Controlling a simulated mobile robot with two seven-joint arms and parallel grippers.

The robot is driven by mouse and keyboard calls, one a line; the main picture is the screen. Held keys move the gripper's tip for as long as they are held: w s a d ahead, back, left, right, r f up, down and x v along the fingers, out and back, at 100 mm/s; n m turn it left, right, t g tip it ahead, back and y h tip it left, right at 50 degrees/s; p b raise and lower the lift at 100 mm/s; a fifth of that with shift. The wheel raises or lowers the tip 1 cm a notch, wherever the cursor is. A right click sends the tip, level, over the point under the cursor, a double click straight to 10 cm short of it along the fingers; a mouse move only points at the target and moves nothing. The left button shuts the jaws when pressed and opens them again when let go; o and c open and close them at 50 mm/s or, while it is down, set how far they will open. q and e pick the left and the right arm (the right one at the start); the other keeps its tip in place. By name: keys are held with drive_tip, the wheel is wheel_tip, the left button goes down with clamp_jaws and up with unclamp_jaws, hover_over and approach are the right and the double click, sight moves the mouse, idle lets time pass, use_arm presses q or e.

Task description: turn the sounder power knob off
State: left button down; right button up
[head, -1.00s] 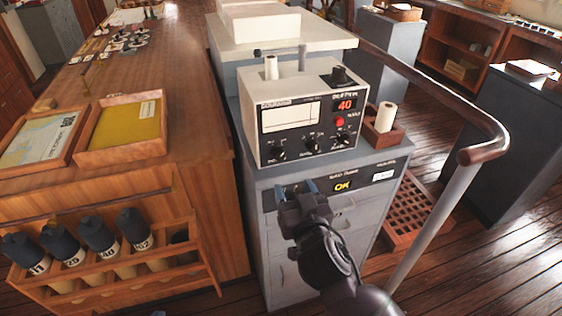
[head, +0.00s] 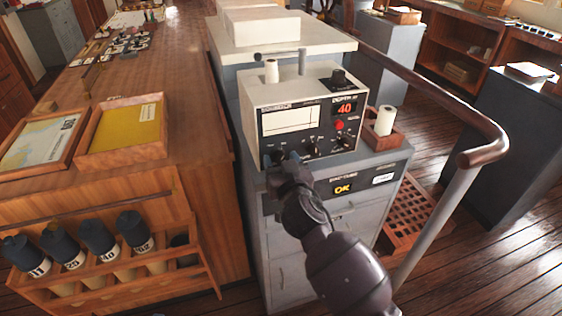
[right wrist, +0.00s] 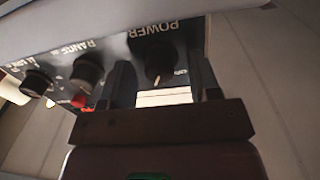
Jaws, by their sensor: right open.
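The sounder (head: 290,120) is a pale box with a black front panel, a paper window and a lit red 40. Its power knob (head: 279,153) is at the panel's lower left. In the right wrist view the black power knob (right wrist: 158,68) shows under an inverted POWER label, with a light pointer mark. My right gripper (head: 282,159) is open at the panel's lower left. In the wrist view its fingers (right wrist: 163,82) stand to either side of the knob; I cannot tell whether they touch it. My left gripper is not in view.
The range knob (right wrist: 87,70) and another knob (right wrist: 38,82) are beside the power knob. A red button (head: 339,125) is at the panel's right. The grey cabinet (head: 290,240) is below, a handrail (head: 440,95) to the right, and the wooden chart table (head: 190,100) to the left.

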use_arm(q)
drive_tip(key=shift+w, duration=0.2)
use_arm(e)
drive_tip(key=shift+c, duration=0.6)
drive_tip(key=c, duration=0.8)
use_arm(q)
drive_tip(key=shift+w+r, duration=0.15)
